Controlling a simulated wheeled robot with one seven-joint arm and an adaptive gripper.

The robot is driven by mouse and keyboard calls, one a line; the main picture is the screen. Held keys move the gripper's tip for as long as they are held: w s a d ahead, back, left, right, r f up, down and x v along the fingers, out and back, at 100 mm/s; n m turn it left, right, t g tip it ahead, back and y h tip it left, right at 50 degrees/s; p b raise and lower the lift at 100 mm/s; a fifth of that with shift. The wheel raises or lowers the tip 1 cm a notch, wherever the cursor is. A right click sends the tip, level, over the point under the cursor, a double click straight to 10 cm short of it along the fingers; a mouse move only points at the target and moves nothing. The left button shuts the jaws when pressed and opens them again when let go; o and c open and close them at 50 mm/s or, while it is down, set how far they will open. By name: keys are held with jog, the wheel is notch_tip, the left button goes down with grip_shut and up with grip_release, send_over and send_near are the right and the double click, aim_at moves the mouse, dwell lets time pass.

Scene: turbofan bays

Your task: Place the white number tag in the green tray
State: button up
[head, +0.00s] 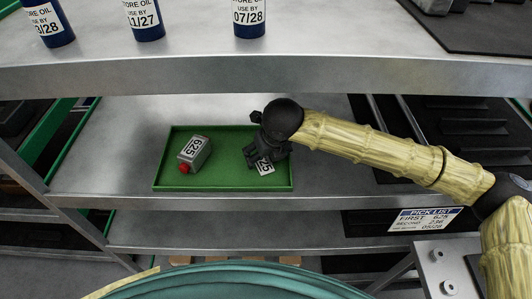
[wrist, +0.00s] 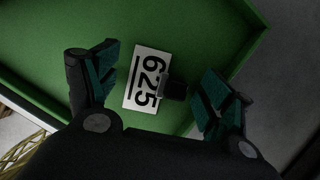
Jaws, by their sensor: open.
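The white number tag (wrist: 148,77) shows "625" in black and has a small dark block at its edge. It lies over the floor of the green tray (wrist: 60,30); I cannot tell whether it touches it. In the head view the tag (head: 264,167) shows below my gripper (head: 268,157), partly hidden, within the right part of the tray (head: 226,181). My gripper is open, and in the wrist view its two fingers (wrist: 157,68) stand apart on either side of the tag.
A grey box (head: 195,150) with a "625" label and a red end sits in the tray's left part. The tray is on a metal shelf (head: 105,170) under an upper shelf (head: 180,75) with blue oil bottles (head: 146,18). A pick list (head: 427,219) shows at right.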

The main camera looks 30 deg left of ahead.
aim_at(269, 166)
jog(key=shift+r, duration=0.1)
jog(key=shift+d+r+b, duration=0.15)
jog(key=shift+r+b, duration=0.2)
jog(key=shift+r, duration=0.05)
jog(key=b+v, duration=0.2)
jog(key=v, duration=0.2)
jog(key=shift+s, duration=0.1)
jog(key=s+d+b, duration=0.1)
jog(key=s+d, duration=0.1)
jog(key=d, duration=0.1)
jog(key=s+d+b, duration=0.2)
jog(key=d, duration=0.1)
jog(key=s+d+b, duration=0.2)
jog(key=s+d, duration=0.1)
jog(key=shift+d, duration=0.4)
jog(key=shift+s, duration=0.1)
